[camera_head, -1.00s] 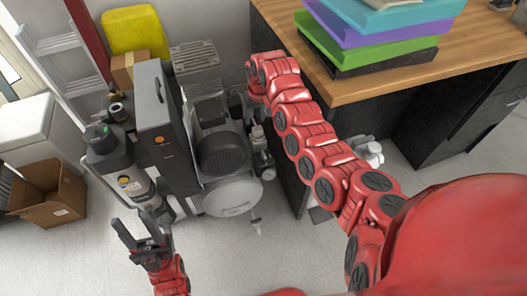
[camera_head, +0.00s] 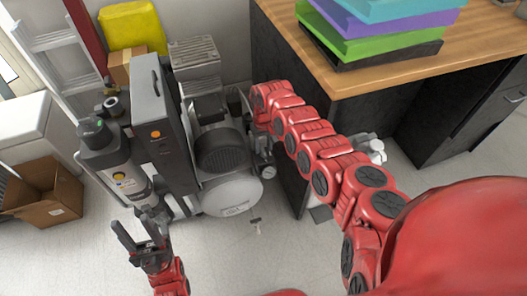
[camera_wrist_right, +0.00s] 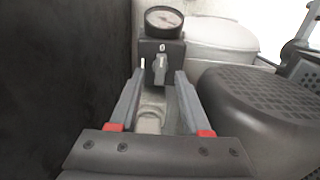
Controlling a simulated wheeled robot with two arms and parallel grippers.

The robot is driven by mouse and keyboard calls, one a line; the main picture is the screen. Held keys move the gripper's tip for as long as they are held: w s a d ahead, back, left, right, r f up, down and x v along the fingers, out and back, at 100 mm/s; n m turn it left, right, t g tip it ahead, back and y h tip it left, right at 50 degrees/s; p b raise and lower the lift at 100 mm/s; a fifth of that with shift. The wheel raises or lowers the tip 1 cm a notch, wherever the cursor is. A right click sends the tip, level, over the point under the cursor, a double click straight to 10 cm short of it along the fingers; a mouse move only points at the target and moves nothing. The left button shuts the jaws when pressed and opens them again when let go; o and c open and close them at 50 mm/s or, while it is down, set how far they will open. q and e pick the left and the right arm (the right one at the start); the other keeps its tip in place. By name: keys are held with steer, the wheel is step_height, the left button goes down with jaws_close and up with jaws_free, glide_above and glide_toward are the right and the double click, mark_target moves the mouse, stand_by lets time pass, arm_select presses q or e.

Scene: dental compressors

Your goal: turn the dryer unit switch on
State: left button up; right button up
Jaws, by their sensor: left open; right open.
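A grey rotary switch knob (camera_wrist_right: 160,68) sits on a dark box (camera_wrist_right: 174,52) in the right wrist view, with a small 0 mark above it and a round gauge (camera_wrist_right: 164,20) on top. My right gripper (camera_wrist_right: 157,78) is open, its fingertips on either side of the knob's lower part; I cannot tell whether they touch it. In the head view the end of my right arm hangs beside the compressor (camera_head: 222,150), and its fingers are hidden there. My left gripper (camera_head: 137,226) is open and empty, low in front of the grey cylinder unit (camera_head: 120,172).
A tall dark cabinet with an orange button (camera_head: 156,134) stands left of the compressor. A desk (camera_head: 330,85) with stacked trays (camera_head: 385,30) is close on the right. An open cardboard box (camera_head: 45,195) lies on the floor at left.

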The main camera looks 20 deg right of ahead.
step_height(320, 180, down, 2)
stand_by(0.4)
jaws_close()
